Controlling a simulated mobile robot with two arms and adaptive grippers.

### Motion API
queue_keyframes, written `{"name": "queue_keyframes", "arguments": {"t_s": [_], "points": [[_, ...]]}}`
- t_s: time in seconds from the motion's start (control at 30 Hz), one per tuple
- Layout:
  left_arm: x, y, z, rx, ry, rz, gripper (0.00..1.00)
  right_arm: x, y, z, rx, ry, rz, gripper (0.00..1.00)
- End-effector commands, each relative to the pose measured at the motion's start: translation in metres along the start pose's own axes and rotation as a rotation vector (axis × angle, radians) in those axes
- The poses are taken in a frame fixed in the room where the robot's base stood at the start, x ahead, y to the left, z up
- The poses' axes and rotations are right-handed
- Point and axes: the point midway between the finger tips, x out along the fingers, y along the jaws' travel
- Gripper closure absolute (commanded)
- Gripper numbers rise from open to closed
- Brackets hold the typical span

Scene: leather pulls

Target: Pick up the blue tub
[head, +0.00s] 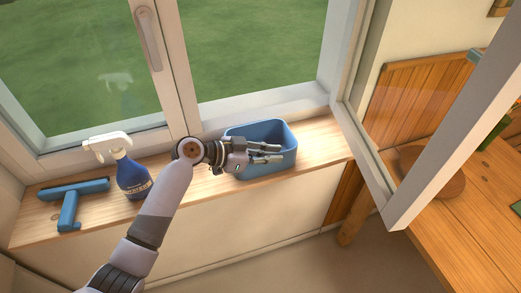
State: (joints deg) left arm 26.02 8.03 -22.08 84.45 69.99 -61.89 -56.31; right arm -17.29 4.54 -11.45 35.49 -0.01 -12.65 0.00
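The blue tub (272,168) is an open rectangular container standing upright on the wooden window sill, near the sill's right end. My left gripper (280,153) reaches in from the left, with its fingers pointing right across the tub's opening and front side. Its two fingers show a gap between them, with nothing visible held there. The gripper hides the tub's left part and some of its rim; I cannot tell whether it touches the tub. My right gripper is not in view.
An open window sash (455,130) juts in at the right, before a wooden table (480,215). The closed window lies behind the tub.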

Motion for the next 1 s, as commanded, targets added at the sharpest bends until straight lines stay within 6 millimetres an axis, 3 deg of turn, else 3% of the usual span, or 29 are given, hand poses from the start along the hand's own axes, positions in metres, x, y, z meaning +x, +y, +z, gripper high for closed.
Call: {"name": "queue_keyframes", "arguments": {"t_s": [0.13, 0.77, 1.0], "points": [[0.000, 0.000, 0.000, 0.000, 0.000, 0.000, 1.00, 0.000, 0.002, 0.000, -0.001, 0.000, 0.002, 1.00], [-0.001, 0.000, -0.002, 0.001, 0.001, 0.000, 1.00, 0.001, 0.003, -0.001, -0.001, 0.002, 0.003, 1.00], [-0.009, -0.001, -0.020, 0.006, 0.002, -0.001, 1.00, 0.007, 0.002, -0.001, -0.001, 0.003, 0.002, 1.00]]}}
